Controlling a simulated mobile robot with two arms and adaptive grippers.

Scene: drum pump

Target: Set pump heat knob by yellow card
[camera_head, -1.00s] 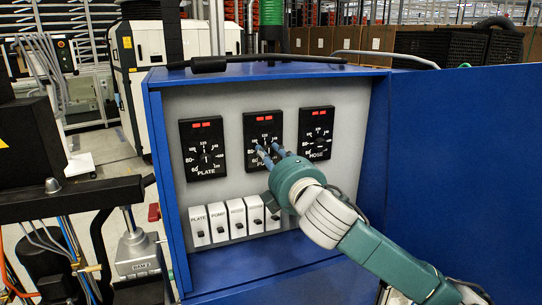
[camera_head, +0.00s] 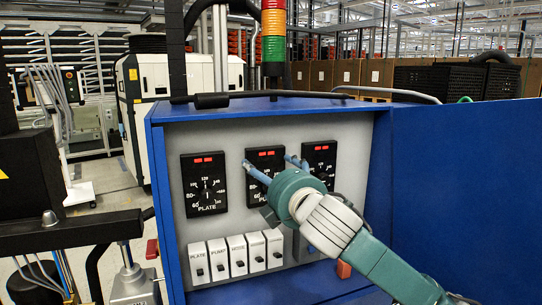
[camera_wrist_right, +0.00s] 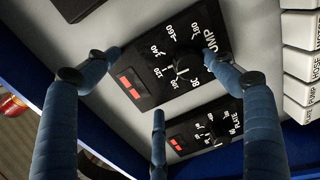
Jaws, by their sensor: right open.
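The PUMP dial panel (camera_head: 266,168) is the middle of three black panels on the grey face of a blue cabinet. Its round knob (camera_wrist_right: 187,66) shows in the right wrist view, between my fingers. My right gripper (camera_head: 271,164) is open in front of this panel, its blue fingers spread to either side and partly hiding the dial in the head view. It also shows in the wrist view (camera_wrist_right: 160,72), holding nothing. Whether a fingertip touches the panel I cannot tell. I make out no yellow card. My left gripper is out of view.
The PLATE dial panel (camera_head: 204,184) is at left and the HOSE dial panel (camera_head: 320,157) at right. Several white switches (camera_head: 238,257) sit below. The open blue door (camera_head: 465,190) stands at right. A dark machine (camera_head: 30,180) is at far left.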

